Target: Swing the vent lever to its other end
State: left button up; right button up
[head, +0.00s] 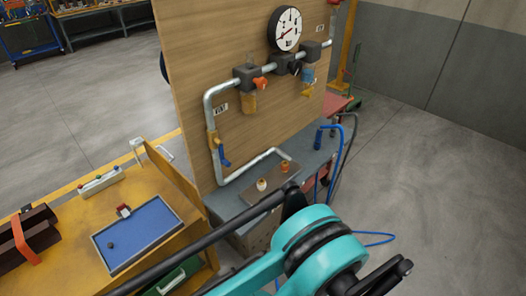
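A plywood panel (185,75) carries a grey pipe line with several valves. A blue lever (225,163) hangs down beside a brass-coloured valve body (212,142) on the left pipe. An orange-red handle (260,82) sits on the upper left valve block. A blue handle (308,74) sits by the right block, with a yellow part below it. I cannot tell which of these is the vent lever. My teal and black arm parts cross the lower middle, below the panel, apart from the handles. I cannot make out either gripper's fingertips.
A round gauge (285,28) tops the panel. A grey bench (232,203) stands below, with a plate bearing white and orange knobs (262,184). Left is a yellow table (85,215) with a blue tray (115,265). Blue hoses run at the bench's right; open floor lies beyond.

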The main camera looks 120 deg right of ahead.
aim_at(217, 140)
jog(key=z, duration=0.5)
jog(key=k+z, duration=0.1)
jog(key=z, duration=0.85)
jog(key=l+z, duration=0.1)
jog(key=z, duration=0.4)
jog(key=k+z, duration=0.1)
jog(key=z, duration=0.35)
jog(key=l+z, duration=0.1)
jog(key=z, duration=0.4)
jog(key=l+z, duration=0.1)
jog(key=z, duration=0.4)
